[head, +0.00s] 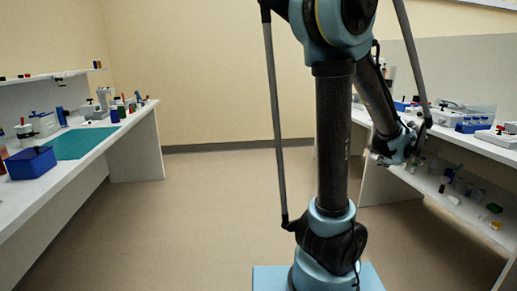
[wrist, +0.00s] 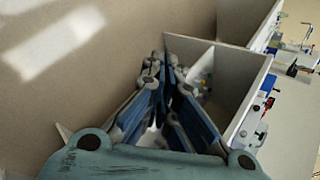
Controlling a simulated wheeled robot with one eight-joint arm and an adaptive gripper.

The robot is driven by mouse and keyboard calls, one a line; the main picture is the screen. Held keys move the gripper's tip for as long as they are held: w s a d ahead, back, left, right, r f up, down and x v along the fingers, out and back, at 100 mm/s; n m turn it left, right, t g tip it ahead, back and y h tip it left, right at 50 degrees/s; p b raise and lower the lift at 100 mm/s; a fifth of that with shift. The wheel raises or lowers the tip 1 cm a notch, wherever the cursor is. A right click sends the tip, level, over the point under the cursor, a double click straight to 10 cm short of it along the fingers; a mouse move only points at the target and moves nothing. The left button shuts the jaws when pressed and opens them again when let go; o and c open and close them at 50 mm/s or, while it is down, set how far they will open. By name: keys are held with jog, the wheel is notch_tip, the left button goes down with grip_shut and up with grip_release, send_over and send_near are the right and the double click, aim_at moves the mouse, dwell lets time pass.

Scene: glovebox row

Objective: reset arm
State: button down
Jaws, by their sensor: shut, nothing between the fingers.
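My gripper (wrist: 164,64) shows in the wrist view with its blue-grey fingers drawn together at the tips. It is shut and nothing is held between the fingers. Behind the fingertips are the floor and the end of a white bench (wrist: 191,48). In the head view my arm rises in the middle and its forearm folds down to the right, in front of the right bench (head: 372,184).
The left bench (head: 133,137) carries a teal mat (head: 84,143), a blue box (head: 31,163) and several small instruments. The right bench holds racks and instruments, including a blue rack (head: 470,126), with bottles on a lower shelf. The floor (head: 215,215) between the benches is clear.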

jog(key=s+a+f+n+g+y, duration=0.15)
jog(key=a+n, duration=0.35)
jog(key=a, duration=0.6)
jog(key=s+a+f+n+g+y, duration=0.1)
jog(key=s+a+n+g, duration=0.15)
jog(key=a+n, duration=0.65)
jog(key=s+a+f+n+g, duration=0.1)
jog(key=s+a+f+n, duration=0.1)
jog(key=s+a+n, duration=0.2)
jog(key=s+a+f+n+g, duration=0.2)
jog(key=s+a+n, duration=0.3)
jog(key=s+a, duration=0.4)
jog(key=s+f, duration=0.1)
jog(key=s, duration=0.2)
jog(key=shift+f+h, duration=0.3)
jog(key=shift+h, duration=0.05)
jog(key=shift+d, duration=0.1)
